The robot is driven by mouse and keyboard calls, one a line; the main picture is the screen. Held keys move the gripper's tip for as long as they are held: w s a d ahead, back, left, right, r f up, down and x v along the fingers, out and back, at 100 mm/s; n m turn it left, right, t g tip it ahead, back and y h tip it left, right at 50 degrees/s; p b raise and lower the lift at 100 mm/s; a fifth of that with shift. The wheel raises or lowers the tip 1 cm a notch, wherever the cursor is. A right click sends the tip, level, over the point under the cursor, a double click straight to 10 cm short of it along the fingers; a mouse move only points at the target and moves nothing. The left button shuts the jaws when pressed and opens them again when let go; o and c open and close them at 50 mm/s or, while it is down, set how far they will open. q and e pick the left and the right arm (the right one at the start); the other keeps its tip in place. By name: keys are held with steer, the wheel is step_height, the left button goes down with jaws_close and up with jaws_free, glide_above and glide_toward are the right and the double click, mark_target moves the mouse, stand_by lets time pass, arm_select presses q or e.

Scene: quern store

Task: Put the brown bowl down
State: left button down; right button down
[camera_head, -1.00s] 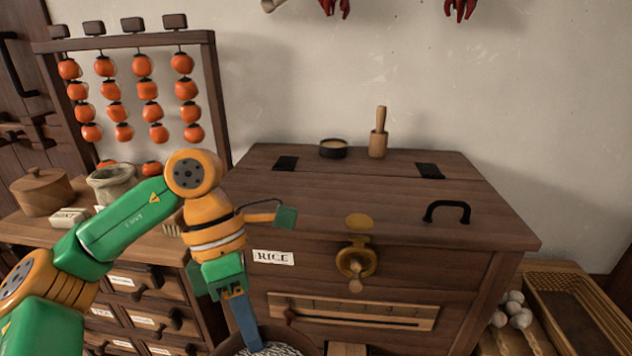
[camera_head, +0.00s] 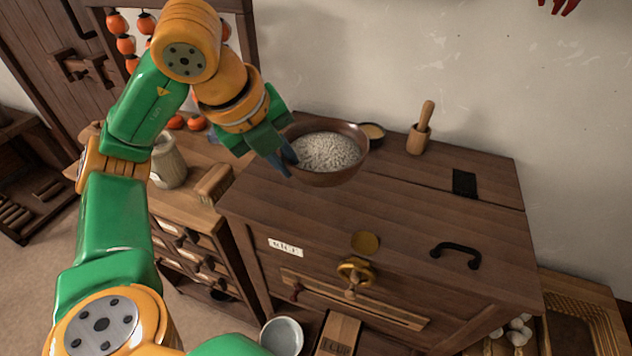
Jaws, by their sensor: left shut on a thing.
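The brown bowl (camera_head: 326,179) is full of pale grain (camera_head: 328,151) and is held above the top of the wooden rice chest (camera_head: 400,205), over its left part. My left gripper (camera_head: 287,157) is shut on the bowl's left rim. The bowl looks roughly level. I cannot tell exactly how high it is above the chest top. My right gripper is not in view.
Behind the bowl on the chest stand a small dark dish (camera_head: 373,132) and a wooden pestle (camera_head: 420,130). A black handle (camera_head: 456,255) is on the lid's right part. A grey bowl (camera_head: 282,337) stands below the chest front.

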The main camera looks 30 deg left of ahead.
arm_select(q)
steer(key=w+f, duration=0.4)
steer(key=w+a+f, duration=0.1)
steer(key=w+f, duration=0.1)
steer(key=shift+w+f, duration=0.1)
steer(key=shift+w, duration=0.25)
step_height(320, 180, down, 4)
steer(key=shift+a+r, duration=0.15)
steer(key=shift+r, duration=0.1)
steer(key=shift+w+f, duration=0.1)
steer(key=c, duration=1)
jaws_free()
steer(key=shift+o, duration=0.2)
steer(key=p+v, duration=0.1)
steer(key=v, duration=1.1)
